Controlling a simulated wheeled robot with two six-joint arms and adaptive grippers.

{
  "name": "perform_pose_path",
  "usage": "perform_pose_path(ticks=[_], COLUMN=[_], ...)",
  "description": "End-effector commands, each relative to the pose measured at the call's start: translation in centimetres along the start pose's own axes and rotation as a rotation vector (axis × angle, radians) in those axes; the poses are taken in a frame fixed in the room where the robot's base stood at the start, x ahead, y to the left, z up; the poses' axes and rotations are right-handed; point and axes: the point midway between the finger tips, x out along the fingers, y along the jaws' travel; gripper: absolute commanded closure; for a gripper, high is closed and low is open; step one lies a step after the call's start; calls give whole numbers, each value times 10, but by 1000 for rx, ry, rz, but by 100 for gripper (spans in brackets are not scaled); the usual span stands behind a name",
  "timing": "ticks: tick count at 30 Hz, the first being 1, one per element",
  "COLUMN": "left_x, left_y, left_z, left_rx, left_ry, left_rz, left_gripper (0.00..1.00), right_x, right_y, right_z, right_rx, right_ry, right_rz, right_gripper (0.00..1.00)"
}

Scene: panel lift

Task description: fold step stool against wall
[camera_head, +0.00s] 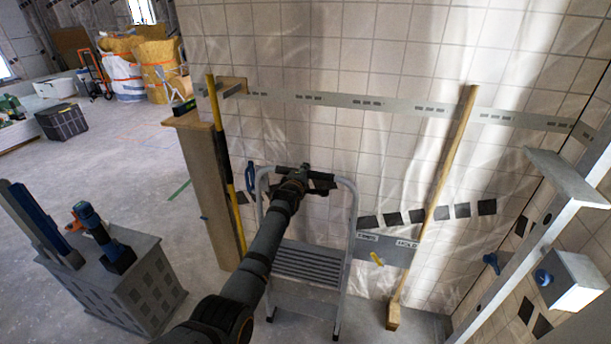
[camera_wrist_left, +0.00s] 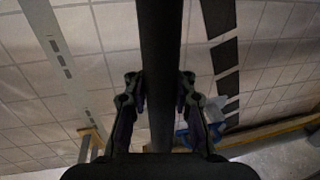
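The step stool (camera_head: 308,262) stands unfolded in front of the tiled wall, with a pale tubular frame, a grey ribbed step and a curved top rail. My left arm reaches up from the bottom of the head view, and its left gripper (camera_head: 297,182) is at the middle of the top rail. In the left wrist view, the fingers of the left gripper (camera_wrist_left: 160,92) close from both sides on a dark bar (camera_wrist_left: 160,40), which appears to be the stool's rail. The arm hides part of the step and frame. My right gripper is not in view.
The tiled wall (camera_head: 330,50) carries a long metal strip (camera_head: 370,104). A wooden pole (camera_head: 435,200) leans right of the stool, and a yellow level (camera_head: 222,150) leans left. A grey tool box (camera_head: 150,290) stands left. A shelf-like bracket (camera_head: 565,178) juts in at right.

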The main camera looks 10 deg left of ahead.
Motion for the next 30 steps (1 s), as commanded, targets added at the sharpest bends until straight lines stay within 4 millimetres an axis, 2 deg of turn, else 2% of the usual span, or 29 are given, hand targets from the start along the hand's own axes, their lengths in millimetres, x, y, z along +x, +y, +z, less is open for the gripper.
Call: perform_pose_path(ticks=[1,5,17,23,30], left_x=[0,0,-5,-35,-86], left_y=[1,1,0,0,-1], left_z=[0,0,0,0,0], left_rx=[0,0,0,-1,-1], left_ry=[0,0,0,0,0], left_rz=[1,2,2,3,2], left_gripper=[70,53,53,53,53], right_x=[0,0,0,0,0], right_y=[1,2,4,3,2], right_z=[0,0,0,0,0], right_rx=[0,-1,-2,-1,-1], right_ry=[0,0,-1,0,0], right_rz=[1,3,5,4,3], right_gripper=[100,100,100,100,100])
